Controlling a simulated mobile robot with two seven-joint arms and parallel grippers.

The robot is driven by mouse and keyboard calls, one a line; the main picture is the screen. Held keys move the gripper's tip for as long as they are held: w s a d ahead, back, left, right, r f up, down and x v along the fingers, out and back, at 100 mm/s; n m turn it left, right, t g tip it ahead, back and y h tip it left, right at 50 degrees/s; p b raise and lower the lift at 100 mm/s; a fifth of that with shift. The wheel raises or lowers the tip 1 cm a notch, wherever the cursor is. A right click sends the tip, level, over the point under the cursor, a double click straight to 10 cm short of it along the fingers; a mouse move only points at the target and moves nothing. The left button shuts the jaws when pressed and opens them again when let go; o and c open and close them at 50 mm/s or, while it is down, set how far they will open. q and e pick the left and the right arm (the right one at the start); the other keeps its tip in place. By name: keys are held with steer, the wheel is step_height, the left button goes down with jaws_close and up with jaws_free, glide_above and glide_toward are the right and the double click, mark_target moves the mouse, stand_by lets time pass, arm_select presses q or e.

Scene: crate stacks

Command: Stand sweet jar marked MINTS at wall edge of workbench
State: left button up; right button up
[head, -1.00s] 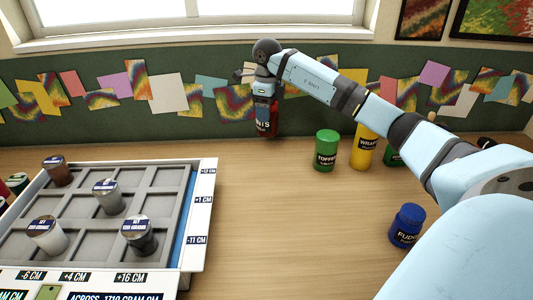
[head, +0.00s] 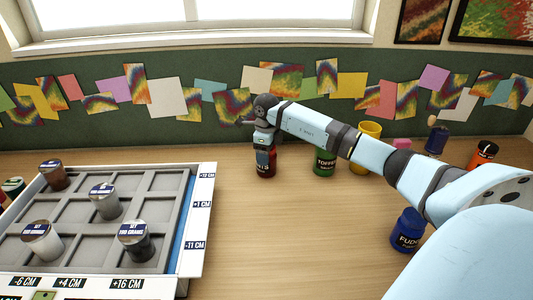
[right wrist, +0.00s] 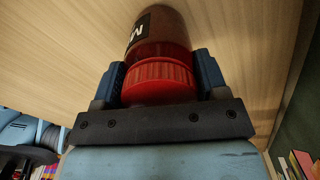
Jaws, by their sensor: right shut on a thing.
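The MINTS jar (head: 266,170) is a dark red jar with a red lid and a black label, partly hidden in the head view. Only the label's last letters show there, and its first letters show in the right wrist view (right wrist: 158,35). My right gripper (head: 264,153) is shut on the jar's lid from above, with one finger on each side in the right wrist view (right wrist: 162,80). The jar is upright over the back part of the workbench (head: 285,225), close to the green wall. I cannot tell whether its base touches the wood. My left gripper is out of view.
A green TOFFEE jar (head: 324,165) stands right of the held jar, with a yellow jar (head: 369,131) beside it. A blue FUDGE jar (head: 407,230) stands nearer me. A grey compartment tray (head: 203,205) with several weights fills the left. The bench between is clear.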

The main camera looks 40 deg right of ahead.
steer(key=o, duration=1)
steer(key=shift+f, duration=0.1)
step_height(320, 180, up, 12)
steer(key=shift+f+p, duration=0.2)
steer(key=shift+p, duration=0.25)
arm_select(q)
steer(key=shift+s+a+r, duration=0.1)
arm_select(e)
steer(key=shift+r, duration=0.4)
